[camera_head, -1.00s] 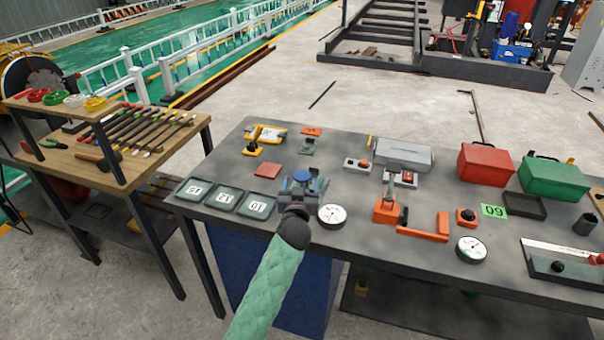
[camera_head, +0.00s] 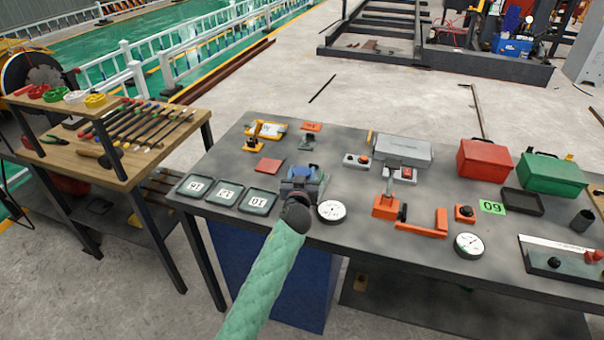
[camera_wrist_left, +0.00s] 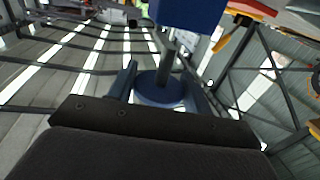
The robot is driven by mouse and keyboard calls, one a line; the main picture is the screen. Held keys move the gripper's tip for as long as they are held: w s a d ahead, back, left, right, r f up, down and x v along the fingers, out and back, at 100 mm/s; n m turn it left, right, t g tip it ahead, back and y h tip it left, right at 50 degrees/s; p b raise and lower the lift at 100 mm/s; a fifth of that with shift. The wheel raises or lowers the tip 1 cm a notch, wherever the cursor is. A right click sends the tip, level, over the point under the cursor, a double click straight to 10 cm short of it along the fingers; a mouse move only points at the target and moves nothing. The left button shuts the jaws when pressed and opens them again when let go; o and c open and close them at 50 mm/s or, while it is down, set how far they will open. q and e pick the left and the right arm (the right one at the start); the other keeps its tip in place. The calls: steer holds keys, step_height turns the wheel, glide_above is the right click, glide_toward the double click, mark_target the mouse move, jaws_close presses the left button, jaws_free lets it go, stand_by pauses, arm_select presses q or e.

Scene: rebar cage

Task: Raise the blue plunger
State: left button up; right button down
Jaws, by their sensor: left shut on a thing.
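The blue plunger shows in the left wrist view as a round blue disc (camera_wrist_left: 158,90) on a grey rod (camera_wrist_left: 168,55) that joins a blue block (camera_wrist_left: 190,12). The fingers of my left gripper (camera_wrist_left: 160,72) stand on both sides of the plunger, shut on it. In the head view my left gripper (camera_head: 303,178) is over the front of the dark table (camera_head: 335,165), between the small numbered trays and a round white gauge. There the gripper mostly covers the plunger. My right gripper is not in view.
Numbered trays (camera_head: 227,196) lie just left of the gripper, and a white gauge (camera_head: 331,210) lies close on its right. An orange clamp device (camera_head: 386,206) stands further right. Red (camera_head: 485,162) and green (camera_head: 552,176) boxes stand at the right. A red plate (camera_head: 269,165) lies behind the trays.

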arm_select(q)
steer(key=shift+r, duration=0.6)
steer(key=shift+c, duration=0.2)
steer(key=shift+r, duration=0.35)
steer(key=o, duration=1.4)
steer(key=shift+r, duration=0.1)
steer(key=shift+c, duration=0.2)
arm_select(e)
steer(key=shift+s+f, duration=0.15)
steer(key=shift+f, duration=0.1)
arm_select(q)
steer(key=shift+s+f, duration=0.3)
steer(key=shift+s, duration=0.15)
steer(key=s+b, duration=0.2)
steer(key=s, duration=0.4)
steer(key=shift+s+a+r+b, duration=0.25)
steer(key=shift+s+a+b, duration=0.05)
steer(key=shift+s+a, duration=0.1)
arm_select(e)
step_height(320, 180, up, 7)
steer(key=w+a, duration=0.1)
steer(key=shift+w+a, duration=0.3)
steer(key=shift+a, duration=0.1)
